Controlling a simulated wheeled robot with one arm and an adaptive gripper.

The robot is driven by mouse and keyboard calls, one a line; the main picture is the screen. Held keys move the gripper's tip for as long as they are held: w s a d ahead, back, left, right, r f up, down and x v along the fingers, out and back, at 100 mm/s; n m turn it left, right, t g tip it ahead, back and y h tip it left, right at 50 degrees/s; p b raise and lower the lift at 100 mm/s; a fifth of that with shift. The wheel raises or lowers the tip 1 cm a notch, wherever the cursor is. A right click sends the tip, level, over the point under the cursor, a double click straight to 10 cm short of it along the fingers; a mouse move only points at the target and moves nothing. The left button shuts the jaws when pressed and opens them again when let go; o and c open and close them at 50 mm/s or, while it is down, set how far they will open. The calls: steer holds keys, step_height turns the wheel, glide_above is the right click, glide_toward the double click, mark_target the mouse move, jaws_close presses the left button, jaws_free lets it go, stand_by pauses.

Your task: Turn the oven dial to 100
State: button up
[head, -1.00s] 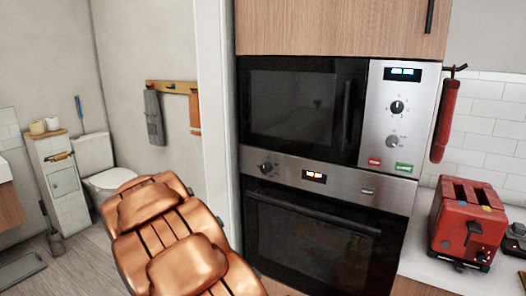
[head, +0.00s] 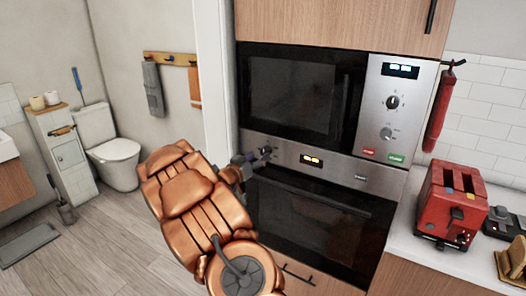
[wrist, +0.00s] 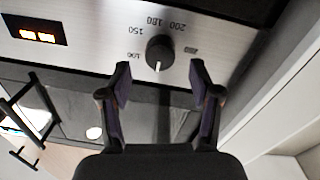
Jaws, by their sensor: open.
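The oven dial (head: 266,152) is a small dark knob at the left of the oven's steel control panel. In the wrist view the round black dial (wrist: 159,52) has a white mark pointing down the picture. Small numbers ring it, among them 150 and 200; the one at its left seems to be 100. The mark points at none of them. My gripper (wrist: 158,74) is open, with one fingertip on either side of the dial and just short of it; contact is not visible. In the head view my gripper (head: 244,164) is partly hidden by my arm.
The oven display (head: 312,160) glows on the same panel. The oven door (head: 320,212) and its handle lie below; a microwave (head: 295,95) with its own knobs is above. A red toaster (head: 450,205) stands on the right counter.

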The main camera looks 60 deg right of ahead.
mark_target(264, 153)
steer(key=shift+d+p, duration=0.6)
steer(key=shift+d, duration=1.3)
steer(key=c, duration=1.1)
steer(key=shift+c, duration=0.2)
steer(key=shift+f+b, duration=0.1)
steer(key=shift+b, duration=0.3)
